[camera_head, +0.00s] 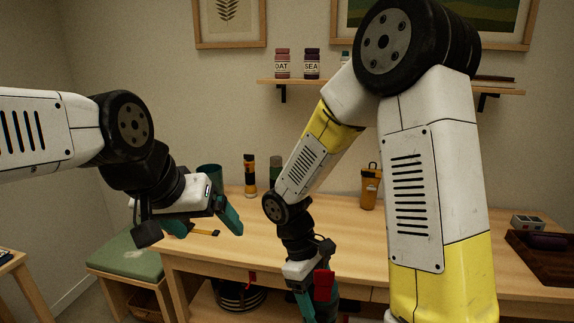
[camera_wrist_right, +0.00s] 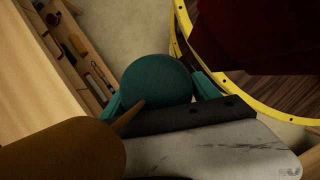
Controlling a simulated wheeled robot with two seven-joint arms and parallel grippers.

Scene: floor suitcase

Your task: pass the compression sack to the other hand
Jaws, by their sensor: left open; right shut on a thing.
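My right gripper (camera_head: 315,296) hangs low in front of the wooden table, at the bottom edge of the head view. In the right wrist view its teal fingers (camera_wrist_right: 157,98) close on the sides of a round teal thing, which I take to be the compression sack (camera_wrist_right: 157,78). In the head view I cannot clearly tell the sack from the teal fingers. A red piece shows at that gripper. My left gripper (camera_head: 203,225) is open and empty, to the left of the right one and above the table's left end, with the two well apart.
The wooden table (camera_head: 345,247) carries bottles at its back, an orange tumbler (camera_head: 369,187) and a dark brown tray (camera_head: 541,262) at right. A green-topped stool (camera_head: 125,254) stands at left. A wall shelf (camera_head: 310,83) holds jars. A curved yellow rim (camera_wrist_right: 200,66) shows in the wrist view.

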